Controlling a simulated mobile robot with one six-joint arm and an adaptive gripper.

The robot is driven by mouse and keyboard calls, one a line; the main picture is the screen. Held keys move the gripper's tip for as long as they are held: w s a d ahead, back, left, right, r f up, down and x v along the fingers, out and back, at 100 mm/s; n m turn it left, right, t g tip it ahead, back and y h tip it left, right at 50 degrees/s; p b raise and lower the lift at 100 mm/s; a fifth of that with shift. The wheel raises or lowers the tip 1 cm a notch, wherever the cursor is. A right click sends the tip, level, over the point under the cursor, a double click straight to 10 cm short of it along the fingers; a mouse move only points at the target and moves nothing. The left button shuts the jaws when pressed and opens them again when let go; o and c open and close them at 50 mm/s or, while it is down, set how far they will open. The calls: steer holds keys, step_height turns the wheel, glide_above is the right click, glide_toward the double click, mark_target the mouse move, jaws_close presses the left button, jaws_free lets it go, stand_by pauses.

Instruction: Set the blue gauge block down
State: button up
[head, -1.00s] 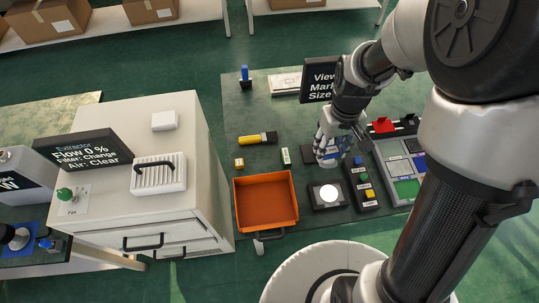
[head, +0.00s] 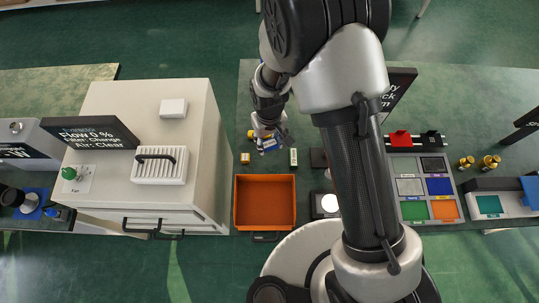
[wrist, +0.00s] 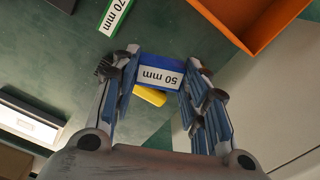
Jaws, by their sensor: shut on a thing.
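My gripper (head: 266,136) is above the green table, left of the arm's column in the head view. In the wrist view my gripper (wrist: 160,72) is shut on the blue gauge block (wrist: 161,66), one finger at each side. The block has a white label reading "50 mm". In the head view the blue gauge block (head: 270,145) shows small under the fingers. A yellow tool (wrist: 150,96) lies beyond the block, partly hidden by it. I cannot tell how far the block is from the table.
An orange tray (head: 237,205) is just in front. A white cabinet (head: 215,150) rises at left. Bare table lies behind the gripper.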

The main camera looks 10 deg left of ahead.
mark_target(269, 160)
step_height(269, 160, down, 10)
steer(key=shift+f+b, duration=0.1)
steer(key=shift+b, duration=0.85)
steer(key=shift+f, duration=0.2)
steer(key=o, duration=1.2)
steer(key=shift+o, duration=0.2)
steer(key=shift+r, duration=0.15)
step_height(269, 160, up, 12)
steer(key=p, duration=0.3)
steer(key=shift+r, duration=0.1)
